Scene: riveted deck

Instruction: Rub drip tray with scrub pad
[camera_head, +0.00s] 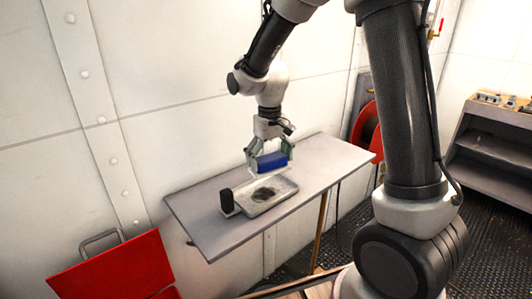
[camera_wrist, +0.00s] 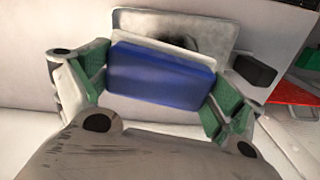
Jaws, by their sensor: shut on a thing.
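The drip tray (camera_head: 281,195) is a pale, shallow rectangular tray with a dark stain on its floor, lying on the grey table. It also shows in the wrist view (camera_wrist: 218,27), partly hidden behind the pad. The scrub pad is a blue block with a pale lower layer. My gripper (camera_head: 268,163) is shut on the scrub pad (camera_head: 272,160), with its green-lined fingers at the two ends of the pad (camera_wrist: 163,77). The pad is over the back part of the tray and looks raised above it. The exact gap is hard to tell.
The wall-side table (camera_head: 207,228) has free room to the right. A red toolbox (camera_head: 120,268) is at lower left, a red reel (camera_head: 367,132) behind the table, and a dark shelf unit (camera_head: 490,140) at right.

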